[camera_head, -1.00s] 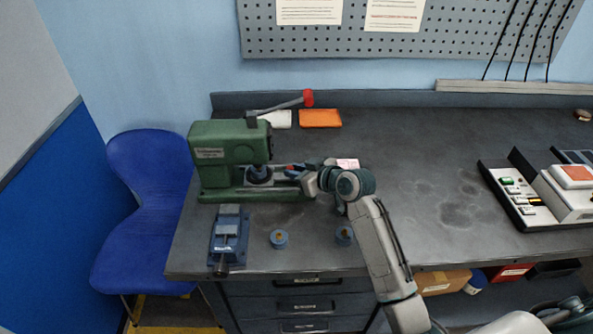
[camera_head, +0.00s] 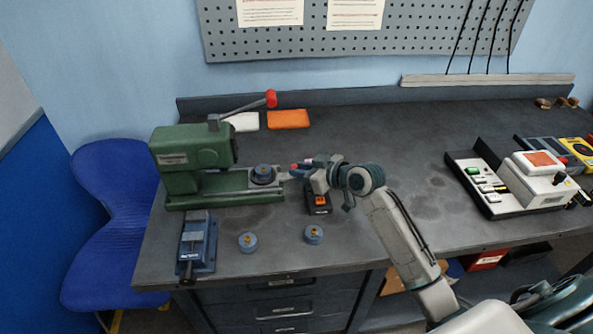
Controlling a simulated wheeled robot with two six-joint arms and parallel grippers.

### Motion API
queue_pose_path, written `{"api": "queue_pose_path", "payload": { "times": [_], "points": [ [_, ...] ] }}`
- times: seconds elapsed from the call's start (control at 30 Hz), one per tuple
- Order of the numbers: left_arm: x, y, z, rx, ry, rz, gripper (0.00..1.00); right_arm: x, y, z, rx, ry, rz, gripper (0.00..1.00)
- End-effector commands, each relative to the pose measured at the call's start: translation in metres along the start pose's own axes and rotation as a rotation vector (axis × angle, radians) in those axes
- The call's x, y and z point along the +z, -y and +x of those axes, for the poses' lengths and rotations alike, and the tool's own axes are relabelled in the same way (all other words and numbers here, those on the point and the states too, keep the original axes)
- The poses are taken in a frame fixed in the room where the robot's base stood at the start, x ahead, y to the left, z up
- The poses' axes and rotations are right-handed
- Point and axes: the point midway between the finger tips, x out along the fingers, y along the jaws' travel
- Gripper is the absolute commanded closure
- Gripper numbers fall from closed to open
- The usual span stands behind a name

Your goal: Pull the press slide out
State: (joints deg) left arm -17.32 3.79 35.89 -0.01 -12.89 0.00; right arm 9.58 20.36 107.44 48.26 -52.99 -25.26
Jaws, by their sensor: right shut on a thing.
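The green press (camera_head: 190,160) stands at the left of the bench, its lever with a red knob (camera_head: 271,98) raised to the right. The press slide (camera_head: 282,175) sits on the rail to the right of the press body and bears a round blue-grey die (camera_head: 263,174). The die is clear of the press head. My right gripper (camera_head: 297,172) is at the slide's right end and shut on it; the fingers are small and partly hidden by the wrist. My left gripper is not in view.
A black box with orange (camera_head: 319,204) lies below my right wrist. A white instrument (camera_head: 545,181) is at the right. The bench middle is clear.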

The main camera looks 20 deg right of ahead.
Motion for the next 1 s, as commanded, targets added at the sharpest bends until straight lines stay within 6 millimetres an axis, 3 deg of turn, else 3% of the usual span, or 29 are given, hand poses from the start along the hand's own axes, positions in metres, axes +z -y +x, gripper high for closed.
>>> {"api": "queue_pose_path", "payload": {
  "times": [0.13, 0.17, 0.27, 0.67, 1.0],
  "points": [
    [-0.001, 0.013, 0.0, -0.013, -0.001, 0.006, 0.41, -0.001, 0.0, 0.0, 0.001, -0.002, -0.002, 1.0],
    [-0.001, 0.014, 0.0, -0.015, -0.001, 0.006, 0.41, -0.001, 0.0, 0.0, 0.001, -0.002, -0.002, 0.77],
    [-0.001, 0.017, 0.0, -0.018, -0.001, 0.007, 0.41, -0.001, 0.0, 0.0, 0.0, -0.002, -0.001, 0.59],
    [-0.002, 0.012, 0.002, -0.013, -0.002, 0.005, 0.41, 0.0, 0.0, -0.006, 0.0, -0.001, -0.002, 0.59],
    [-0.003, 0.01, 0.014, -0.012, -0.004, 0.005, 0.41, 0.002, -0.001, -0.056, -0.001, 0.001, -0.006, 0.59]
  ]
}}
